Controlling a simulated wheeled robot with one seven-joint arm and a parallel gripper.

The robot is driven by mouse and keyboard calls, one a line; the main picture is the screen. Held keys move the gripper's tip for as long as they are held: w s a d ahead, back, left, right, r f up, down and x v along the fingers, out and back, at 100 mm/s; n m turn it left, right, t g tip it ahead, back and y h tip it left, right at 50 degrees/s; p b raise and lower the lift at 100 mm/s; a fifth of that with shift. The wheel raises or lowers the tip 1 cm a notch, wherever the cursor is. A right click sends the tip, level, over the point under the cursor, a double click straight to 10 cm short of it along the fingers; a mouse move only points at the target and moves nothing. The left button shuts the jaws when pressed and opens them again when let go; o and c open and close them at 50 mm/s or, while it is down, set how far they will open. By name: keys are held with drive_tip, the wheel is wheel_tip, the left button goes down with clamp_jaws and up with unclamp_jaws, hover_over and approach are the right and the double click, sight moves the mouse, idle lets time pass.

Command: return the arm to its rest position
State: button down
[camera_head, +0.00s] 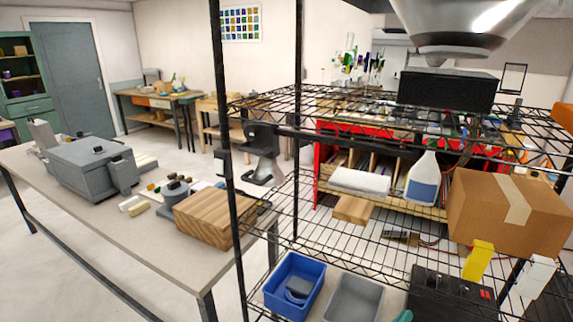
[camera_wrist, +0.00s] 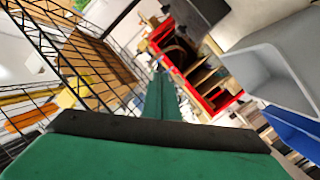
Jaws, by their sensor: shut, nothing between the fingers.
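My gripper (camera_wrist: 162,98) shows in the wrist view as green fingers pointing away from the camera, with a dark bar and a green body below them. The fingers are together and nothing shows between them. The gripper is beside the wire shelf, with a grey bin (camera_wrist: 262,75) and a blue bin (camera_wrist: 290,130) to its right in this view. In the head view only a small teal piece (camera_head: 403,316) shows at the bottom edge; I cannot tell whether it is my gripper. The rest of the arm is not clearly visible.
The black wire shelf (camera_head: 240,255) holds a blue bin (camera_head: 293,283), a grey bin (camera_head: 352,298), a cardboard box (camera_head: 512,210) and a spray bottle (camera_head: 422,180). A long workbench (camera_head: 95,220) with a grey machine (camera_head: 92,168) stands left. Open floor shows beyond the bench.

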drive_tip(key=s+a+f+n+t+y, duration=0.25)
drive_tip(key=s+a+f+y, duration=0.3)
drive_tip(key=s+a, duration=0.4)
drive_tip(key=s+a+f+n+t+y, duration=0.2)
drive_tip(key=s+a+f+n+y, duration=0.2)
drive_tip(key=s+a+f, duration=0.5)
drive_tip(key=s+a+r+m+y, duration=0.1)
drive_tip(key=s+a+r+m, duration=0.1)
drive_tip(key=s+a, duration=0.3)
drive_tip(key=s+a+r+m+y, duration=0.1)
drive_tip(key=s+a+r+m, duration=0.2)
drive_tip(key=s, duration=1)
drive_tip(key=a, duration=0.3)
drive_tip(key=shift+s+g, duration=0.2)
drive_tip(key=shift+g, duration=0.15)
